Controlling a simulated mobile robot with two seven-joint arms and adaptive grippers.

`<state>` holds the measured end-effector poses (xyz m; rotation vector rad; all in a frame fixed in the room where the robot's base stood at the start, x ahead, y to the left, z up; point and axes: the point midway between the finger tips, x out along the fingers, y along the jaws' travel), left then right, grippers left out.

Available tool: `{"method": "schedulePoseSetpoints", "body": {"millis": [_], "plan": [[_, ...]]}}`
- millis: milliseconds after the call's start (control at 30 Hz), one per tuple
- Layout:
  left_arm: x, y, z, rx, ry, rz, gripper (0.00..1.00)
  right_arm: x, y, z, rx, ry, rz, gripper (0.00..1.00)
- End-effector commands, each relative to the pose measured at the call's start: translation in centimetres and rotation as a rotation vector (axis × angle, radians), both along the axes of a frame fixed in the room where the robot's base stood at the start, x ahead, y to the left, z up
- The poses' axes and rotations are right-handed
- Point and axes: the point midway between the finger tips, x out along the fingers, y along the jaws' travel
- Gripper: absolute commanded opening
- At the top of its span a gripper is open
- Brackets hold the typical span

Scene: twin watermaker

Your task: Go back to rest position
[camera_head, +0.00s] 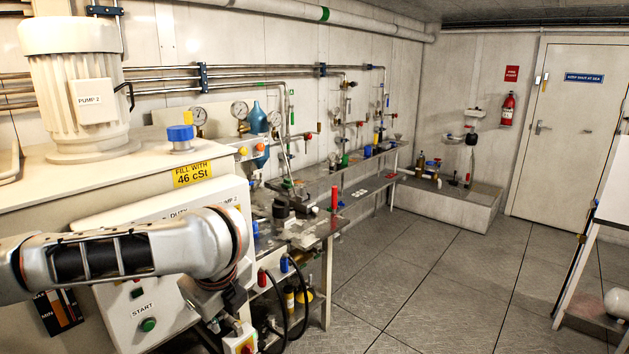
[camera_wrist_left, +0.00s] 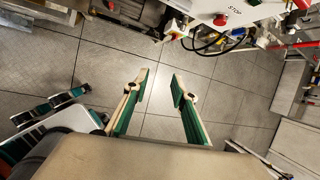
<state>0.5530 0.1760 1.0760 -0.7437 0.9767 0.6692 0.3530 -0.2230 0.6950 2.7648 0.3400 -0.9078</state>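My left arm (camera_head: 130,252) reaches in from the left in the head view, in front of the pump's control panel (camera_head: 120,305). Its wrist bends downward, and the gripper below it is hard to make out there. In the left wrist view my left gripper (camera_wrist_left: 160,77) is open, its two green-sided fingers apart with only bare floor tiles between them. It holds nothing.
Pump 2 (camera_head: 75,85) stands on the cabinet at left. A bench (camera_head: 320,226) with valves and gauges runs along the back wall. A low plinth (camera_head: 447,203), a door (camera_head: 572,130) and a white table (camera_head: 592,262) lie farther right. The middle floor (camera_head: 440,285) is clear.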

Motion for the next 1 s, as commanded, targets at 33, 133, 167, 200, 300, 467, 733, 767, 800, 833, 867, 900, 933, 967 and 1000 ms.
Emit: {"method": "schedulePoseSetpoints", "body": {"millis": [33,133,167,200,300,467,733,767,800,833,867,900,933,967,1000], "plan": [[-0.6,-2.0,-2.0,-0.073,0.023,0.010,0.26,0.0,0.0,0.0,0.000,0.000,0.000,0.00],[-1.4,-5.8,-4.9,-0.225,0.049,0.043,0.26,0.0,0.0,0.0,0.000,0.000,0.000,0.00],[-1.6,-6.9,-5.6,-0.272,0.057,0.056,0.26,0.0,0.0,0.0,0.000,0.000,0.000,0.00],[-2.0,-8.3,-6.6,-0.333,0.070,0.072,0.26,0.0,0.0,0.0,0.000,0.001,0.000,0.00],[-2.8,-11.6,-8.7,-0.485,0.097,0.127,0.26,0.0,0.0,0.0,0.000,0.001,0.000,0.00],[-3.7,-16.0,-11.3,-0.723,0.138,0.237,0.26,0.0,0.0,0.0,0.000,0.001,0.000,0.00],[-3.9,-19.5,-15.0,-1.081,0.165,0.489,0.26,-0.1,0.0,-0.1,-0.001,0.002,0.000,0.00],[-3.9,-19.6,-15.4,-1.116,0.164,0.521,0.26,-0.1,0.0,-0.1,-0.001,0.002,0.000,0.00],[-3.9,-19.5,-16.1,-1.160,0.161,0.565,0.26,-0.1,0.0,-0.1,-0.001,0.003,0.000,0.00],[-3.8,-19.4,-16.6,-1.191,0.156,0.599,0.26,-0.1,0.0,-0.1,-0.001,0.003,0.000,0.00],[-3.7,-19.2,-17.2,-1.222,0.150,0.633,0.26,-0.1,0.0,-0.1,-0.001,0.003,0.000,0.00],[-3.7,-18.8,-18.0,-1.261,0.141,0.680,0.26,-0.1,0.0,-0.1,-0.001,0.003,0.000,0.00],[-3.7,-18.4,-18.6,-1.287,0.133,0.714,0.26,-0.1,0.0,-0.1,-0.001,0.003,0.000,0.00],[-3.8,-18.0,-19.2,-1.312,0.123,0.750,0.26,-0.1,0.0,-0.1,-0.001,0.003,0.000,0.00],[-3.9,-17.4,-20.2,-1.343,0.110,0.797,0.26,-0.1,0.0,-0.1,-0.001,0.003,0.000,0.00]]}}
